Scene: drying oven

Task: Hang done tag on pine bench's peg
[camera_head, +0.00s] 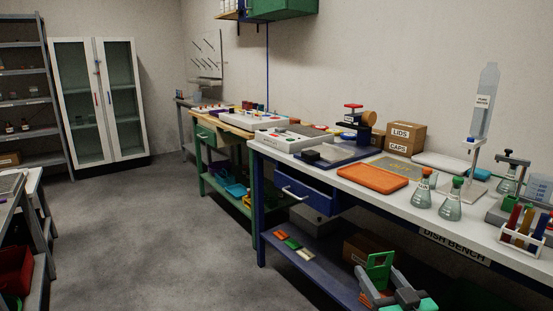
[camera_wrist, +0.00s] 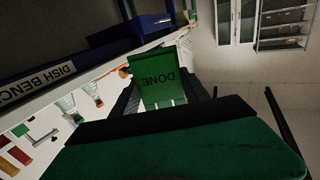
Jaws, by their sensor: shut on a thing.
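My gripper (camera_head: 388,288) is at the bottom right of the head view, in front of the dish bench and below its top. It is shut on the green done tag (camera_head: 380,266), which has a rectangular opening in its upper part. In the wrist view the tag (camera_wrist: 158,76) sits between my dark fingers (camera_wrist: 162,98), its word DONE upside down. The pine bench (camera_head: 221,128), with a wooden top and green frame, stands farther back, left of the dish bench. I cannot make out its peg. My gripper is well apart from the pine bench.
The dish bench (camera_head: 318,178), white-topped with a blue frame, fills the right side and holds flasks, an orange tray (camera_head: 372,178) and a test-tube rack (camera_head: 524,236). Its lower shelf (camera_head: 300,268) is close to my gripper. Open grey floor (camera_head: 165,225) lies left of both benches.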

